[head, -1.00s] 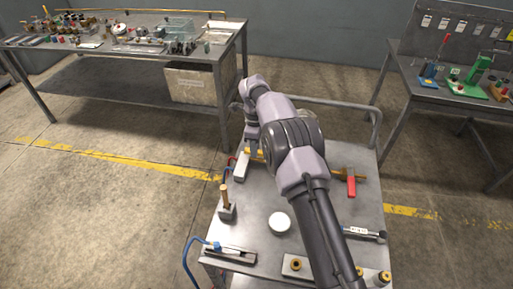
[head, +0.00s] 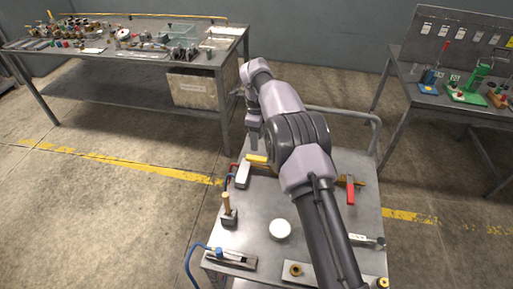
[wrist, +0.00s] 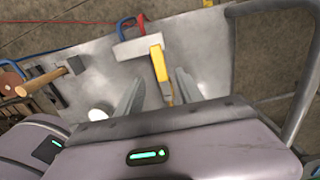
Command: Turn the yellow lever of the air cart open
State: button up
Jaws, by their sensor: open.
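The yellow lever (head: 257,160) sits at the far left part of the cart top, by a pale block (head: 242,176) with red and blue hoses. In the wrist view the lever (wrist: 159,62) stands out crosswise from the long side of the pale block (wrist: 137,47). My gripper (wrist: 160,80) is open, one finger showing on each side of the lever's near end. I cannot tell whether the fingers are level with the lever or above it; no contact shows. In the head view my gripper (head: 254,142) points down just behind the lever, its tips partly unclear.
The cart top (head: 255,200) also holds a wooden-handled tool (head: 227,208), a white round lid (head: 280,229) and a red-handled tool (head: 350,190). A rail (head: 345,113) runs along the cart's far edge. Workbenches stand at the back left and right.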

notch_tip(320, 180, up, 9)
jog(key=p, duration=0.2)
jog(key=shift+p, duration=0.4)
jog(key=s+d+r+n+t+y+b, duration=0.1)
jog(key=s+d+r+n+b, duration=0.2)
jog(key=s+r, duration=0.5)
jog(key=s+d+r+n+t+b, duration=0.1)
jog(key=s+d+r+n+t, duration=0.1)
jog(key=s+r+n, duration=0.5)
jog(key=s+d+f+n+t+b, duration=0.1)
jog(key=s+f+n, duration=0.2)
jog(key=s, duration=1)
jog(key=s+d+f+n+t+y+b, duration=0.1)
jog(key=s+f+n, duration=0.2)
jog(key=s, duration=0.9)
jog(key=shift+s+d+n+t+b, duration=0.15)
jog(key=shift+s+n+t+b, duration=0.2)
jog(key=shift+n+t+b, duration=0.05)
